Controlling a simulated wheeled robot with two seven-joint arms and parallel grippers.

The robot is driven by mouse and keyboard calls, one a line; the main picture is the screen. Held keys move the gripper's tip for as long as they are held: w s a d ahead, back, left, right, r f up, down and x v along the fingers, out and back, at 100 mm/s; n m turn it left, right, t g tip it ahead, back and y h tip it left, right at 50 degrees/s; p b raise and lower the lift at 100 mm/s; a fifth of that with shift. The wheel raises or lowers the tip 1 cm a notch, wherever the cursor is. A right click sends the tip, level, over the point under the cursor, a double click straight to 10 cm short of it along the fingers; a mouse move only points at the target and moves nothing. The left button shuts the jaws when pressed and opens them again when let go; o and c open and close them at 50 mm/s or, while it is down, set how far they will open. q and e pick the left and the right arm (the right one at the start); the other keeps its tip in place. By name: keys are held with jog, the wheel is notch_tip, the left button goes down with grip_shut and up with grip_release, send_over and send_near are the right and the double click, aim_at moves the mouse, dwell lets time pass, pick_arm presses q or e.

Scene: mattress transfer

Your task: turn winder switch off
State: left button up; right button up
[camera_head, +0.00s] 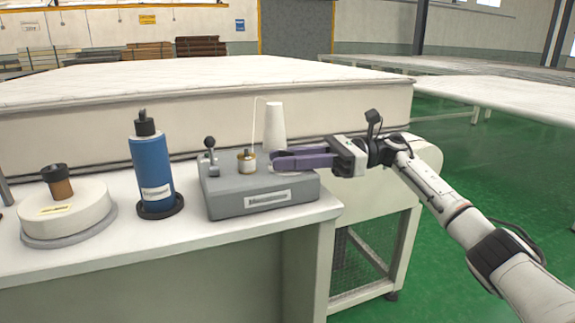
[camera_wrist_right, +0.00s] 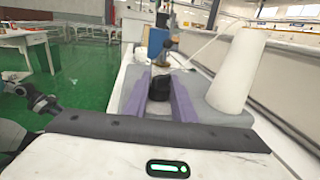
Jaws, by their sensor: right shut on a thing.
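The winder is a grey box (camera_head: 225,197) with a pale label on the table. A ball-topped lever (camera_head: 210,143) stands upright at its left, and a small bobbin (camera_head: 247,162) with white thread sits near the middle. A white cone (camera_head: 274,122) stands behind. My right gripper (camera_head: 276,161) reaches in from the right, its purple fingers low over the box's right part. In the right wrist view, the gripper (camera_wrist_right: 160,75) has its fingers on either side of a black knob (camera_wrist_right: 159,88) and is shut on it. The fingers hide this knob in the head view. My left gripper does not show.
A blue bottle (camera_head: 152,165) stands left of the winder, and a round white base with a brown spool (camera_head: 62,188) is farther left on the white table (camera_head: 190,228). A large mattress (camera_head: 90,125) lies behind. Green floor (camera_head: 450,148) is open at the right.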

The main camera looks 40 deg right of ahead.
jog(key=shift+a+n+g+y, duration=0.1)
jog(key=shift+n+g+y, duration=0.2)
jog(key=shift+n+g, duration=0.35)
jog(key=o, duration=1.1)
jog(key=shift+c, duration=0.2)
jog(key=shift+s+d, duration=0.15)
jog(key=shift+d, duration=0.25)
jog(key=v, duration=0.8)
jog(key=shift+d+r, duration=0.1)
jog(key=shift+d, duration=0.1)
jog(key=shift+s+d, duration=0.25)
jog(key=shift+d, duration=0.3)
